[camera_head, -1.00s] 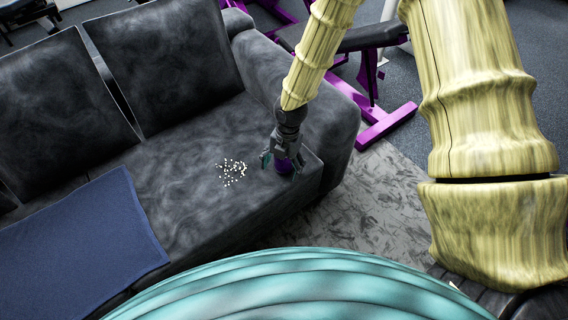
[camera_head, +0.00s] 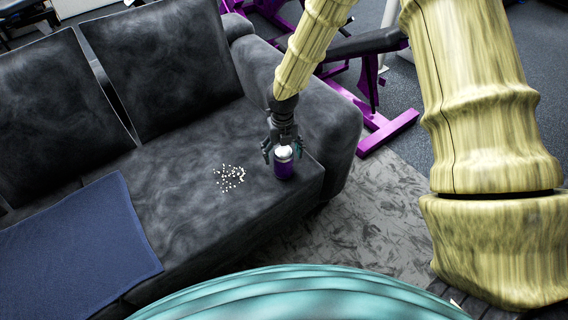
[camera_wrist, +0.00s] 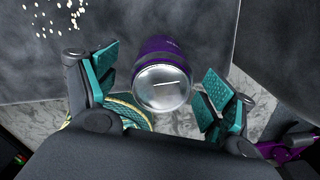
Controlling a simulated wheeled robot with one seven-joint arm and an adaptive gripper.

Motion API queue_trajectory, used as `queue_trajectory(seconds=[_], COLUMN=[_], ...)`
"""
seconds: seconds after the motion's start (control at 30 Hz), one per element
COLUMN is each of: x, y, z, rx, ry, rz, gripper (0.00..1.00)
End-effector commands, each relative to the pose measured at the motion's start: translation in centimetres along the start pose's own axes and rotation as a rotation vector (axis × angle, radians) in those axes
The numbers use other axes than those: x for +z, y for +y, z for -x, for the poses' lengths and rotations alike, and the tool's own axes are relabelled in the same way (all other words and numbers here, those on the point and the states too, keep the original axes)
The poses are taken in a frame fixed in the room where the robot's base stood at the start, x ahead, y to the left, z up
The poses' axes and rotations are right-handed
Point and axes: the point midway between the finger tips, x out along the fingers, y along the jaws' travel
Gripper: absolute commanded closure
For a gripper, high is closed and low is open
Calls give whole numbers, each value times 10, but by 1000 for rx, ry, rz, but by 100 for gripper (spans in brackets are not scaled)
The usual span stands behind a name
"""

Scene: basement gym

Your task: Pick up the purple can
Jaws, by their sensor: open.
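The purple can (camera_head: 284,170) with a silver top stands on the dark grey sofa seat, near its front right corner by the armrest. My gripper (camera_head: 283,152) is open just above and behind the can in the head view, its fingers spread to the sides of the can's top. In the wrist view the can (camera_wrist: 163,75) shows its silver lid between and slightly beyond the two teal-padded fingertips (camera_wrist: 160,80). The fingers appear apart from the can, with gaps on both sides.
White crumbs (camera_head: 230,178) lie on the seat left of the can. A blue cloth (camera_head: 75,240) covers the seat's left part. The sofa's armrest (camera_head: 325,125) rises close on the right. Purple gym equipment (camera_head: 385,130) stands beyond it.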

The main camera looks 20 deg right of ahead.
Motion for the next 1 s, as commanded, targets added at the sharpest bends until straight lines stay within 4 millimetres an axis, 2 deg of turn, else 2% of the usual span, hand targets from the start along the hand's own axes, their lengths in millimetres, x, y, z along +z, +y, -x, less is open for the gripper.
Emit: queue_trajectory(seconds=[0.17,0.5,0.73,0.77,0.93,1.0], x=[0,0,0,0,0,0], y=[0,-2,-2,-2,-2,-2], z=[-11,-51,-52,-52,-52,-52], rx=[0,0,1,1,1,1], ry=[0,-1,-1,-1,-1,-1], rz=[0,-1,-1,-1,-1,-1], gripper=[17,17,17,19,49,53])
